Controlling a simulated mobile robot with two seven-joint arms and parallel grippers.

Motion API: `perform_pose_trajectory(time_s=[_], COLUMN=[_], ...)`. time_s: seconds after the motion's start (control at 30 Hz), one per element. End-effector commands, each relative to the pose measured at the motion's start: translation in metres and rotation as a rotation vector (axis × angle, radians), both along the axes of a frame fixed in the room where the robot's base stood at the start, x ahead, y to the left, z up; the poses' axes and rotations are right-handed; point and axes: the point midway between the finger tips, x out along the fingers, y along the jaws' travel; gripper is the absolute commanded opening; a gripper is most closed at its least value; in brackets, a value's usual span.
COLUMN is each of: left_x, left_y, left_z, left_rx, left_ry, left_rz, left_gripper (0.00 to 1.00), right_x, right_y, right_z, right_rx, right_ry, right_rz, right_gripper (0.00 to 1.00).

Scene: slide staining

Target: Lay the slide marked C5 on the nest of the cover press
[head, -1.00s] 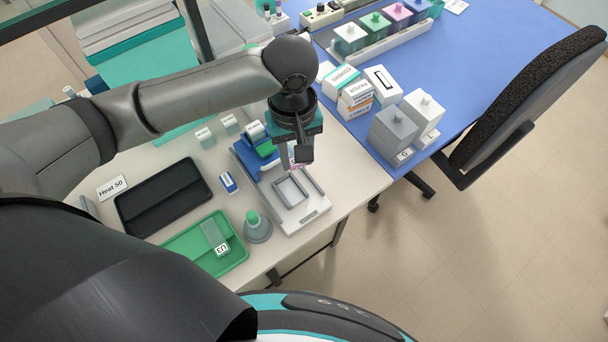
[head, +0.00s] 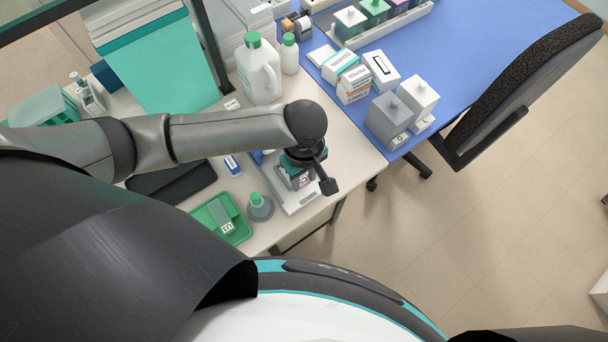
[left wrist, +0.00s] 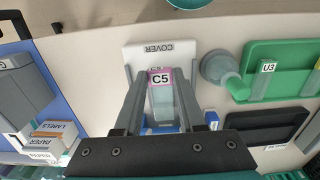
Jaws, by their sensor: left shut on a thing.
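The slide marked C5 (left wrist: 161,92), with a pink-edged label and clear glass, is between the fingers of my left gripper (left wrist: 160,112) in the left wrist view. The gripper is shut on it. The cover press (left wrist: 158,52), a pale plate with the word COVER, lies beneath and beyond the slide. My right gripper is not in view.
A grey cone-shaped holder with a green top (head: 259,206) stands left of the press. Beyond it is a green tray (head: 240,235) holding a slide marked U3 (head: 228,226). A dark tray (head: 172,184) lies behind. Boxes and grey containers (head: 388,120) stand on the blue table.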

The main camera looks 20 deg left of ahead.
Motion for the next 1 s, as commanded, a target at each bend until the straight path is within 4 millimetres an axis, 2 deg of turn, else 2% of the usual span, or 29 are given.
perform_pose_trajectory(time_s=[0.27, 0.6, 1.0], left_x=[0.0, 0.0, 0.0], left_y=[0.001, 0.0, 0.0], left_z=[-0.015, -0.034, -0.036], left_rx=[0.001, 0.0, -0.001], left_ry=[-0.002, 0.001, 0.001], left_rz=[-0.002, 0.0, -0.001], left_gripper=[0.0, 0.0, 0.0], right_x=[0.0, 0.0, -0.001], right_y=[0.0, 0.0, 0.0], right_z=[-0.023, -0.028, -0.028], right_rx=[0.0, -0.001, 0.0], right_ry=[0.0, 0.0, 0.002], right_rz=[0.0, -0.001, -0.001], right_gripper=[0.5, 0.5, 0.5])
